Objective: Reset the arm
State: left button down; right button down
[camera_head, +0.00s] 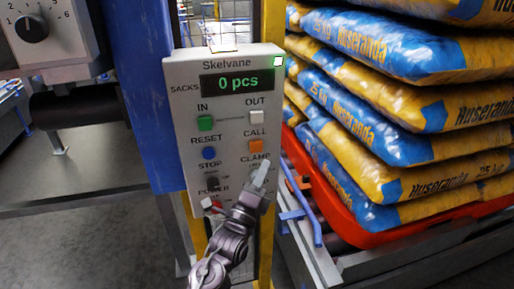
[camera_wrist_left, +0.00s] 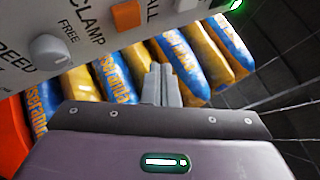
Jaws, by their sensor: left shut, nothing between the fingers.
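My left gripper (camera_head: 261,172) is in front of the lower right part of the control panel (camera_head: 188,88), near the CLAMP label. Its fingers are shut with nothing between them. It also shows in the left wrist view (camera_wrist_left: 161,84), with the fingers together below the panel's edge. Whether the fingertips touch the panel cannot be told. The gripper hides part of the panel below CLAMP. A grey knob (camera_wrist_left: 48,48) marked FREE shows at the left of the wrist view. My right gripper is not in view.
The panel has an orange CALL button (camera_head: 256,146), a green IN button (camera_head: 205,123) and a blue RESET button (camera_head: 209,153); its display reads 0 pcs. Stacked blue-and-yellow sacks (camera_head: 400,95) lie on a red pallet (camera_head: 345,205) at the right. A blue post (camera_head: 145,90) stands left of the panel.

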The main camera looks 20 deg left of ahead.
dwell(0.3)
pick_arm(q)
jog(key=s+f+n+g+b, duration=0.1)
jog(key=s+f+n+g, duration=0.25)
jog(key=f, duration=1.15)
jog(key=s+d+f+n+g, duration=0.1)
jog(key=s+f+n+g, duration=0.25)
jog(key=f, duration=1.25)
jog(key=s+f+n+g+b, duration=0.1)
jog(key=s+f+n+g, duration=0.25)
jog(key=f, duration=1.15)
jog(key=s+a+f+n+g+y, duration=0.1)
jog(key=s+f+n+g, duration=0.2)
jog(key=s+f, duration=0.55)
jog(key=s+a+f+n+g, duration=0.2)
jog(key=s+f+g, duration=0.2)
jog(key=s+f, duration=0.5)
jog(key=s+a+f+n+g, duration=0.2)
jog(key=s+f, duration=0.1)
jog(key=s, duration=0.7)
jog(key=s+a+f+n+g+y+b, duration=0.1)
jog(key=s+a+f+n+g, duration=0.1)
jog(key=s, duration=0.7)
jog(key=shift+s+f+n, duration=0.35)
jog(key=shift+f+n, duration=0.1)
jog(key=shift+f, duration=0.1)
jog(key=shift+d, duration=0.1)
